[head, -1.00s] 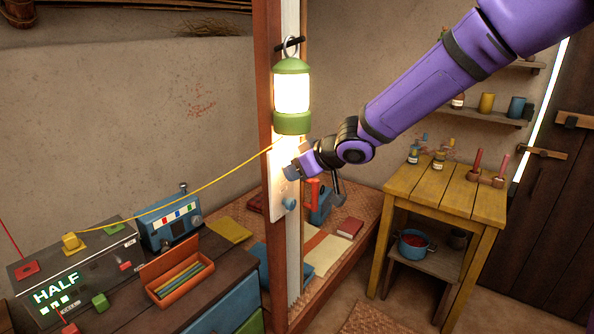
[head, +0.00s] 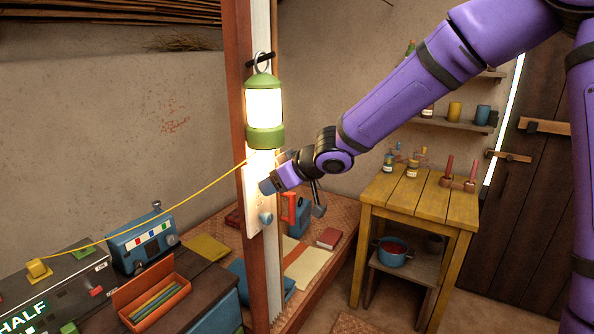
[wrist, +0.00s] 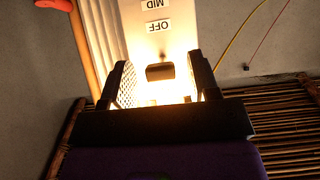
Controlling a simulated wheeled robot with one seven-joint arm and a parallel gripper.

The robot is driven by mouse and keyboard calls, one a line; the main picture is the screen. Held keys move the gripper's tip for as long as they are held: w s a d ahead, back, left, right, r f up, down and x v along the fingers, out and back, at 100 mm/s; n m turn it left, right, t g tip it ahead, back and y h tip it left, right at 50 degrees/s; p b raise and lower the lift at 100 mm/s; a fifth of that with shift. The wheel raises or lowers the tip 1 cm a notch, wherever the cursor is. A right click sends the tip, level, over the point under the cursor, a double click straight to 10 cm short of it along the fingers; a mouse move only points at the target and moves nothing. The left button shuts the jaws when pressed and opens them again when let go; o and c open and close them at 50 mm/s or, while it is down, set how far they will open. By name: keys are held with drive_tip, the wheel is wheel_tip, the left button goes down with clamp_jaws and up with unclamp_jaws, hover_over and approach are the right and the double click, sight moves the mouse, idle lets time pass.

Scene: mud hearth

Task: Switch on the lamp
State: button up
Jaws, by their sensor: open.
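The lamp (head: 264,108) is a green lantern with a glowing white body, hanging from a dark hook on a post. Below it on the post is a pale plate (head: 252,205) with a blue knob (head: 265,218) low on it. My gripper (head: 268,185) is at the plate, just under the lamp. In the wrist view the plate shows upside-down OFF and MID labels (wrist: 157,15). A dark block (wrist: 160,72) sits between my open jaws (wrist: 160,62), apart from both fingers. Glare hides what lies behind it.
A yellow cable (head: 150,212) runs from near the lamp to a grey box (head: 75,280) showing HALF. A blue radio (head: 142,245) and an orange tray (head: 155,298) stand beside it. A yellow table (head: 420,200) stands at the right, with floor beside it.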

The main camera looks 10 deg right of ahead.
drive_tip(key=v, duration=0.9)
drive_tip(key=shift+r, duration=0.15)
drive_tip(key=shift+s+d, duration=0.1)
drive_tip(key=shift+s, duration=0.05)
idle(0.4)
